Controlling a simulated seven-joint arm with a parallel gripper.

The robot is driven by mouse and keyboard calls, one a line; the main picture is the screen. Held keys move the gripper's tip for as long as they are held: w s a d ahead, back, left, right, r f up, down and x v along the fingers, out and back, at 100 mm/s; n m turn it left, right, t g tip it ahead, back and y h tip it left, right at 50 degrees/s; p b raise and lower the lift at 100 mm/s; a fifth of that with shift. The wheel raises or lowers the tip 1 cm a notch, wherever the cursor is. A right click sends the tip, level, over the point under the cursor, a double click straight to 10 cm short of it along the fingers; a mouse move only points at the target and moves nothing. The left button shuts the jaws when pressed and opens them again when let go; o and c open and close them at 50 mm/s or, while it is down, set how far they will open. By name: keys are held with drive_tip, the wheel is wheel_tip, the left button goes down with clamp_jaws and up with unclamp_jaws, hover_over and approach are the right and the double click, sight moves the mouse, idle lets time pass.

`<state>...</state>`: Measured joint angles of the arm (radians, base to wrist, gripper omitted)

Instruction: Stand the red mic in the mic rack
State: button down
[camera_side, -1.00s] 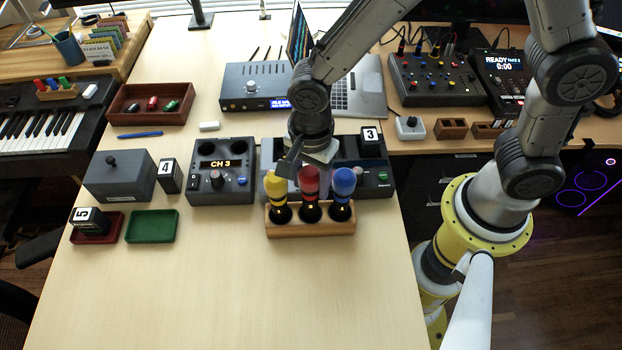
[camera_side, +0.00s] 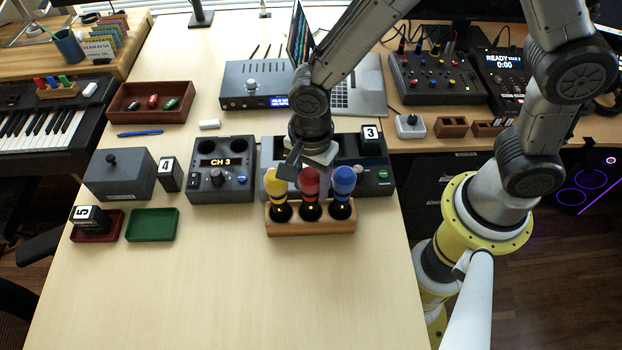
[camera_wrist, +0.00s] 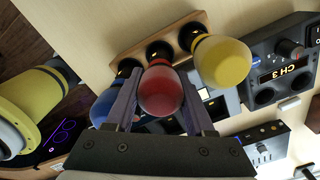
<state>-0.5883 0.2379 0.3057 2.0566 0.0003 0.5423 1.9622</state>
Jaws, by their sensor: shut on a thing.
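The red mic (camera_side: 310,181) stands upright in the middle of the wooden mic rack (camera_side: 330,229), between the yellow mic (camera_side: 276,184) and the blue mic (camera_side: 344,181). My gripper (camera_wrist: 157,105) is shut on the red mic, with one finger on each side of it in the wrist view. In the side view my gripper is above and behind the rack and its fingertips are partly hidden. The red mic's lower end is in or at the middle hole; its exact depth cannot be told. The yellow mic (camera_wrist: 221,62) and blue mic (camera_wrist: 102,108) flank it closely.
A grey unit with the CH 3 display (camera_side: 222,180) stands left of the rack, and another dark unit (camera_side: 375,177) stands right behind it. A green tray (camera_side: 152,226) lies at the left. The table front is clear.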

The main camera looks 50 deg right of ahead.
sight(311, 171)
drive_tip(key=shift+f, duration=0.15)
drive_tip(key=shift+c, duration=0.9)
unclamp_jaws()
drive_tip(key=shift+r, duration=3)
drive_tip(key=shift+r, duration=2.5)
